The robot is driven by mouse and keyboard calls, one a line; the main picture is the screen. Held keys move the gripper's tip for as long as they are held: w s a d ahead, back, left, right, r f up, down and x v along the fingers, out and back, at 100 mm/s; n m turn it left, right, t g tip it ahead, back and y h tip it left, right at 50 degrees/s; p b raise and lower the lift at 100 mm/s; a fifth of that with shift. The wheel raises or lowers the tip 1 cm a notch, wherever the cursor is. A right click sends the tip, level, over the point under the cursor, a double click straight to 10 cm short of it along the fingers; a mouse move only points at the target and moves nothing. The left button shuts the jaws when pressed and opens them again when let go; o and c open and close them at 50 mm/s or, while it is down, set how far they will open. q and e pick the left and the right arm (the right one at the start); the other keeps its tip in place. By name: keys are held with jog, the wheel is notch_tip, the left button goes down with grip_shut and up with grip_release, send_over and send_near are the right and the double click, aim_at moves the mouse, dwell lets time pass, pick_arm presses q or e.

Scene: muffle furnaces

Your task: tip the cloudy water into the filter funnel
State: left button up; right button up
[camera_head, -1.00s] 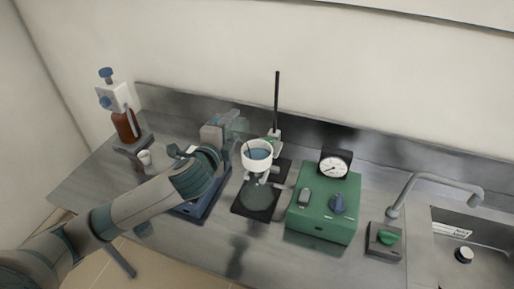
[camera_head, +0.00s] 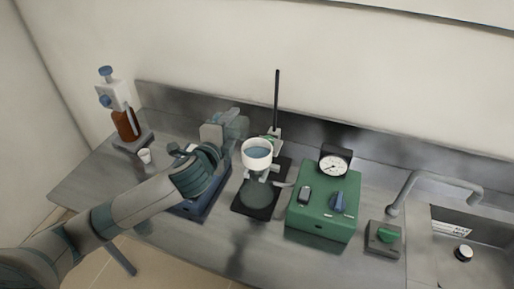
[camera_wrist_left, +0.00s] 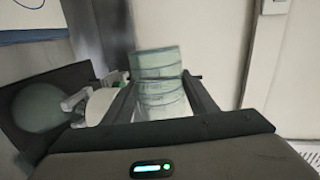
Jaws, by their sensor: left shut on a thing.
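My left gripper (camera_head: 222,128) is shut on a clear glass beaker (camera_head: 238,124), up behind and left of the funnel. In the left wrist view the beaker (camera_wrist_left: 160,82) sits between the two fingers. It looks tilted over, and I cannot tell how much liquid is in it. The white filter funnel (camera_head: 249,163) stands upright on its stand, with a bluish surface inside its rim. The beaker is apart from the funnel. My right gripper is not in view.
A green box (camera_head: 320,222) with a dial gauge (camera_head: 335,163) stands right of the funnel's dark base (camera_head: 245,208). The black stand rod (camera_head: 277,100) rises behind the funnel. A brown bottle (camera_head: 126,125), a small white cup (camera_head: 144,156) and a blue device (camera_head: 190,210) are left. A sink is right.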

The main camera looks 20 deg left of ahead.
pick_arm(q)
jog(key=shift+a+f+n+h+b, duration=0.35)
jog(key=shift+f+n, duration=0.2)
jog(key=shift+n, duration=0.25)
jog(key=shift+a+f+n, duration=0.2)
jog(key=shift+n, duration=0.5)
jog(key=shift+r, duration=0.1)
jog(key=n, duration=0.1)
jog(key=a+n+h, duration=0.1)
jog(key=n, duration=0.1)
jog(key=shift+r, duration=0.35)
jog(key=shift+n+h, duration=0.25)
jog(key=shift+n, duration=0.05)
